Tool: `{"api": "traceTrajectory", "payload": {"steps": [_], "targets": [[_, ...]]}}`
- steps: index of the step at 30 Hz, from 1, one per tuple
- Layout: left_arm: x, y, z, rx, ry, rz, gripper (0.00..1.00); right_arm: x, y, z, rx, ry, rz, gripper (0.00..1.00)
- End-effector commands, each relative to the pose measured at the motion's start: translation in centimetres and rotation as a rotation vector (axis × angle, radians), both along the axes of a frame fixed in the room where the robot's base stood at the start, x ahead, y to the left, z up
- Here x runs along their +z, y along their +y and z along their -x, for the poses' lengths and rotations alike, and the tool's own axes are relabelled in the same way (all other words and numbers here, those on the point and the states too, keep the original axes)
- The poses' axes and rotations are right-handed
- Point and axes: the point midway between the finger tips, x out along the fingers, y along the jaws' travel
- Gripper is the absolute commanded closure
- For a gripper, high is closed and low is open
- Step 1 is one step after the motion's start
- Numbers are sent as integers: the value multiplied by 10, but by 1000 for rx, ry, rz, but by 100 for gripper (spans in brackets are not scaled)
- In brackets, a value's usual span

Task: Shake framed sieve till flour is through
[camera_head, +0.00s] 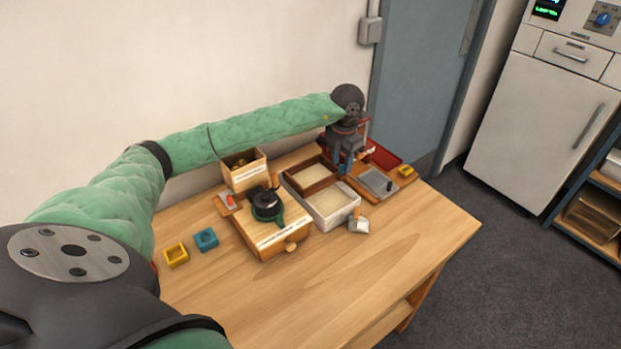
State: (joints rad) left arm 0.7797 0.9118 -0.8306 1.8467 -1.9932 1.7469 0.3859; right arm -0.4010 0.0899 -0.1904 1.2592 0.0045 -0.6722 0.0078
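A brown-framed tray with pale flour-like material in it, likely the framed sieve (294,185), sits near the back of the table. A white bin (322,223) with pale flour stands right in front of it, touching or overlapping its front edge. My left gripper (344,170) points down at the right end of the brown frame. Its fingertips are small and partly hidden, so I cannot tell whether they grip the frame. My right gripper is not in view.
A wooden box with a dark round grinder (267,204) stands left of the bin. A small scoop (359,225), a red tray (384,157) and a grey plate (377,182) lie at right. A yellow (176,255) and a blue block (206,239) lie at left. The table's front is clear.

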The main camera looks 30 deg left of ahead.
Motion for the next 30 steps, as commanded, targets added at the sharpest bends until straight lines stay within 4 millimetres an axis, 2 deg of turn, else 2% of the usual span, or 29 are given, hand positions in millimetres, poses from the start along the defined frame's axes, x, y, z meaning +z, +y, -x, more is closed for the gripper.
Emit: {"api": "traceTrajectory", "payload": {"steps": [21,30], "targets": [[-19,0,0,0,0,0,62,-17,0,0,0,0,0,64],[-20,0,0,0,0,0,62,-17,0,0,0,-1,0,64]]}}
